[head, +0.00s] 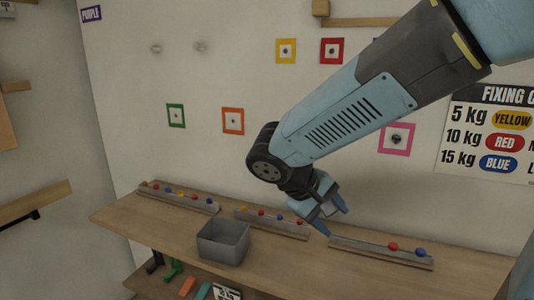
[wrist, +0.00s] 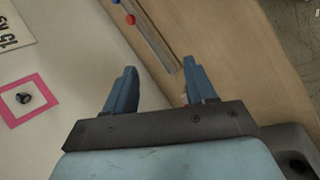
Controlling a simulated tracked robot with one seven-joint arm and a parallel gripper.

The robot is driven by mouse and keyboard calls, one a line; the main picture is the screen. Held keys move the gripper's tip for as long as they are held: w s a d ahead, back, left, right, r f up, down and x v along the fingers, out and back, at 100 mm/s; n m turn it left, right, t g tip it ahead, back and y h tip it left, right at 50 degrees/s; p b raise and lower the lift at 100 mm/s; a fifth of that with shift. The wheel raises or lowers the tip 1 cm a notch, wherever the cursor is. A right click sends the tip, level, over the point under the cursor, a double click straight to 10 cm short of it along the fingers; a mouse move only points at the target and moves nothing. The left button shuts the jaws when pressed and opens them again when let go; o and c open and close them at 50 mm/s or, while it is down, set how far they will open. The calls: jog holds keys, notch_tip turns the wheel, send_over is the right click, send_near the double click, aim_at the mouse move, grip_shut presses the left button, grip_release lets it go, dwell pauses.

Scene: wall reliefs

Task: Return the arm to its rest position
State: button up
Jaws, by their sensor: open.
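My arm reaches from the upper right across the head view, bent at a dark elbow joint. My gripper (head: 332,218) hangs above the shelf near the gap between the middle rail and the right rail. In the wrist view my gripper (wrist: 162,85) shows two blue fingers spread apart with nothing between them. It is open and empty. Part of the wall behind the arm is hidden.
A wooden shelf (head: 140,222) carries a grey bin (head: 223,241) and rails with coloured knobs, including the right rail (head: 380,252). Coloured square frames, such as the pink one (head: 396,139), and a weight sign (head: 490,135) are on the wall.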

jog(key=s+d+r+m+t+y, duration=0.3)
jog(key=s+d+r+m+y, duration=0.3)
jog(key=d, duration=0.4)
jog(key=shift+s+r+y, duration=0.6)
jog(key=shift+s+y, duration=0.1)
jog(key=shift+s, duration=0.15)
jog(key=shift+c, duration=0.3)
